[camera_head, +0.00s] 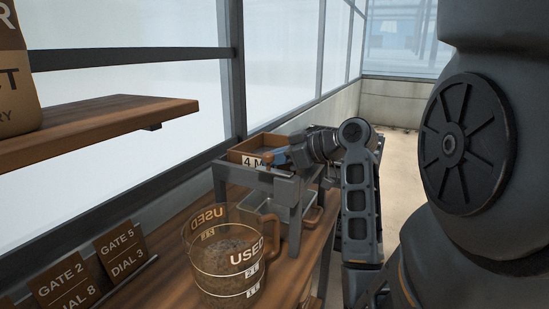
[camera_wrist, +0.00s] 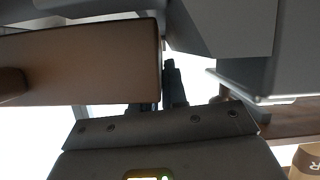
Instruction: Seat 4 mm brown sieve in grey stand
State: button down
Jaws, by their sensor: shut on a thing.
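The brown sieve (camera_head: 240,146), with a white label reading "4 M" before it is cut off, is at the top of the grey stand (camera_head: 229,181) in the head view. I cannot tell whether it rests fully in the stand. My gripper (camera_head: 287,157) reaches it from the right and is shut on it; the fingertips are mostly hidden in the head view. In the wrist view the sieve's brown wall (camera_wrist: 80,66) fills the left, against my dark fingers (camera_wrist: 170,84). Grey parts, likely the stand (camera_wrist: 225,25), show at upper right.
A clear tray (camera_head: 264,207) sits low within the stand. A clear jug (camera_head: 215,262) marked "USED", with a brown handle, stands in front on the wooden bench (camera_head: 165,245). Gate and dial cards (camera_head: 62,286) stand at lower left. A wooden shelf (camera_head: 110,118) with a bag overhangs the left.

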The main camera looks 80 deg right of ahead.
jog(key=shift+f, duration=0.2)
jog(key=c, duration=1.1)
grip_release()
jog(key=shift+v, duration=3.95)
jog(key=shift+d, duration=0.1)
